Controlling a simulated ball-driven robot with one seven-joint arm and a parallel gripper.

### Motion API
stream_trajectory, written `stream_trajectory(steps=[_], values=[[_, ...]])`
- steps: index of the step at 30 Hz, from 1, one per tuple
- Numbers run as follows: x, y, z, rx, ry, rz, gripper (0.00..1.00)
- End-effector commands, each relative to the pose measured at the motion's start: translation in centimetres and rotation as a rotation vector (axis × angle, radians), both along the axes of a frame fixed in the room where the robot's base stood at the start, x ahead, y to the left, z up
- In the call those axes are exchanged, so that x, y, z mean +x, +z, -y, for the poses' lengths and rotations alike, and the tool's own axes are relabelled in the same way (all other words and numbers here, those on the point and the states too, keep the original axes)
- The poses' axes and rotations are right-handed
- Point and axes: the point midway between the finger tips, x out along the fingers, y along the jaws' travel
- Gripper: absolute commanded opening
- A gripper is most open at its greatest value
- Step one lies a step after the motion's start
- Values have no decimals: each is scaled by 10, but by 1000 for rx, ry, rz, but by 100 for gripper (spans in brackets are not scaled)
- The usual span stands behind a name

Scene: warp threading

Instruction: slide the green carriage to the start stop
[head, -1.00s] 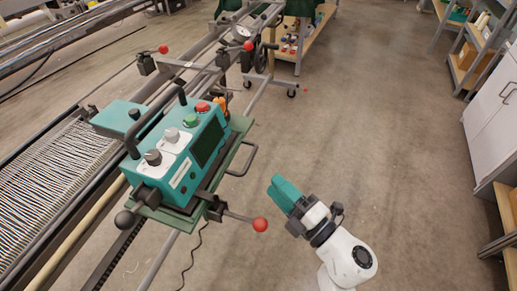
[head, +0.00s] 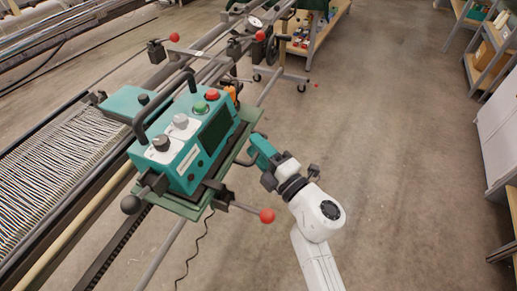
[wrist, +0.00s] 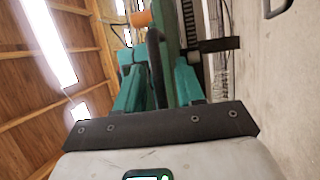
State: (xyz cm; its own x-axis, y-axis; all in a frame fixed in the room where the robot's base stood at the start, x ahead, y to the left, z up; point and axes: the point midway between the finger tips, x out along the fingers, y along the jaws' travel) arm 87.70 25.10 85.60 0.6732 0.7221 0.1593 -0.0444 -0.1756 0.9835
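The green carriage (head: 182,206) sits on the rail at the left of the head view, carrying a teal control box (head: 172,175) with knobs and green and red buttons. A dark pull handle stands out from its right side; it shows in the wrist view (wrist: 156,65). My gripper (head: 258,146), with teal fingers, is at this handle. In the wrist view the fingers (wrist: 157,82) stand apart on either side of the dark bar, with gaps visible. The fingertips are partly hidden in the head view. I cannot tell which fitting on the rail is the start stop.
Levers with red balls stand at the near end of the carriage (head: 267,215) and farther up the rail (head: 174,37). White threads (head: 50,165) stretch at the left. The floor on the right is clear.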

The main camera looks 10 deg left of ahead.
Motion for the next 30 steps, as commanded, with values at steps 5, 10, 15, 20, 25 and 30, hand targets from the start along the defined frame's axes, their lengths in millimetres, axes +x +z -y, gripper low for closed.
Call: stream_trajectory(steps=[5,10,15,20,25,30], values=[[0,0,0,0,0,0,28],[0,0,0,0,0,0,12],[0,0,0,0,0,0,0],[0,-1,0,1,0,-1,0],[-1,-1,0,0,0,-1,0],[-1,-1,0,0,0,-1,0]])
